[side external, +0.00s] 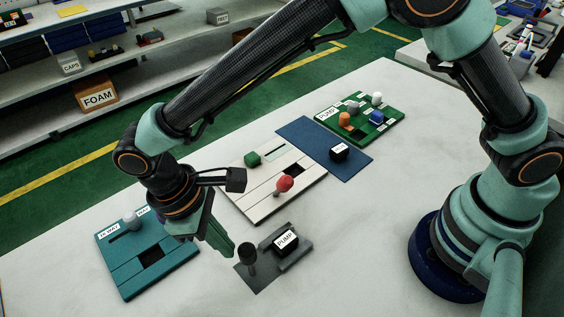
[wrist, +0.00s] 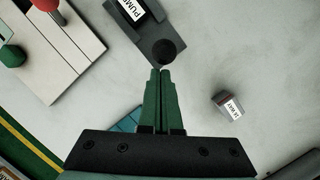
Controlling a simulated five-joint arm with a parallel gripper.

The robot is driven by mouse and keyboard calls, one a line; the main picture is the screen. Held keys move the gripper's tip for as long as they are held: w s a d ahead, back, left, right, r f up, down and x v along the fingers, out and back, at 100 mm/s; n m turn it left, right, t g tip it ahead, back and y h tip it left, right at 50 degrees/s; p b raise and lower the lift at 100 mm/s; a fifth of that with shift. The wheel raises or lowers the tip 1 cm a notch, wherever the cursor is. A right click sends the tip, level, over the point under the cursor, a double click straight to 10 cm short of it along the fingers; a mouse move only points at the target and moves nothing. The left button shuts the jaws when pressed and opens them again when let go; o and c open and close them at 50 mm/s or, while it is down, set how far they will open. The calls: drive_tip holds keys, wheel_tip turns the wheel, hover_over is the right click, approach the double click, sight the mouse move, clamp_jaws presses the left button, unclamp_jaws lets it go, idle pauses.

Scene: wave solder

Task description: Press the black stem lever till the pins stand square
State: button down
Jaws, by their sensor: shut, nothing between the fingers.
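The black stem lever (side external: 248,256) stands on a dark grey fixture (side external: 262,279) near the front of the table; its round knob (wrist: 167,52) shows from above in the wrist view. A black block labelled PUMP (side external: 286,242) sits in the fixture beside the lever and is partly visible in the wrist view (wrist: 131,9). Its pins are too small or hidden to make out. My gripper (side external: 230,252) is shut and empty, its green fingertips (wrist: 161,71) just beside the lever knob. I cannot tell whether they touch it.
A teal board (side external: 125,268) lies left, a white board (side external: 250,208) with green and red knobs behind. A blue mat (side external: 305,137) bears a black block; a green circuit board (side external: 390,132) is beyond. A grey labelled block (wrist: 229,104) lies right in the wrist view.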

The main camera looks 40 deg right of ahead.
sight(249, 259)
drive_tip(key=shift+s, duration=0.1)
drive_tip(key=shift+t, duration=0.4)
drive_tip(key=shift+s+d+r, duration=0.1)
drive_tip(key=shift+s, duration=1.05)
drive_tip(key=shift+s+r, duration=0.1)
drive_tip(key=shift+s, duration=1.05)
drive_tip(key=shift+w+f, duration=0.1)
